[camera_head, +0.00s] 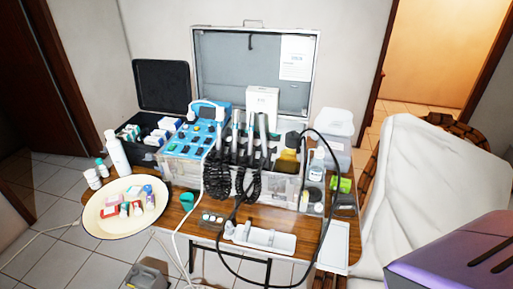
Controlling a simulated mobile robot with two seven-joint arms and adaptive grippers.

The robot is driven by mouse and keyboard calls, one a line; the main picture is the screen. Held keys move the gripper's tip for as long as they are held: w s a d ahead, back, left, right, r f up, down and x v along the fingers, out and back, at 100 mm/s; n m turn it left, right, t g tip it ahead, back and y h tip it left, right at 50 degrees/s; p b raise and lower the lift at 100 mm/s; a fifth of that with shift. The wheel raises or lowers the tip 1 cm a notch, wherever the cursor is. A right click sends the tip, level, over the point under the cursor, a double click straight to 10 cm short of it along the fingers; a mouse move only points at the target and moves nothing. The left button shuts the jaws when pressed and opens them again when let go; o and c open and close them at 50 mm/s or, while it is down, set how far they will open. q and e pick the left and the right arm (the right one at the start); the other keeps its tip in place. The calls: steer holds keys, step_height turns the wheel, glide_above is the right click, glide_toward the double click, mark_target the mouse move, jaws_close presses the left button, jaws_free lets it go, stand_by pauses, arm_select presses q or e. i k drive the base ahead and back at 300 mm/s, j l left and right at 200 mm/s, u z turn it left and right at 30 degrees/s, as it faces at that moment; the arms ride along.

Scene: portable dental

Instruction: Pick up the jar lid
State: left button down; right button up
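I cannot pick out a jar lid with certainty. A small green round piece (187,200) lies on the wooden table (175,222), right of the cream tray; it may be a lid or a small cup. A small white jar (92,179) stands at the table's left edge, and a small white bottle with a green top (102,167) stands beside it. Neither of my grippers shows in the head view.
A cream round tray (88,222) holds several small boxes and bottles. An open dental case (285,185) with black coiled cords fills the table's middle. A tall white bottle (116,152) stands at left. A white covered chair (415,190) is at right.

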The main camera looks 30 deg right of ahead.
mark_target(316, 195)
steer(key=l+z, duration=0.15)
steer(key=z, duration=1.2)
steer(key=j+u, duration=0.25)
steer(key=k+j+u, duration=0.1)
steer(key=j+u, duration=0.15)
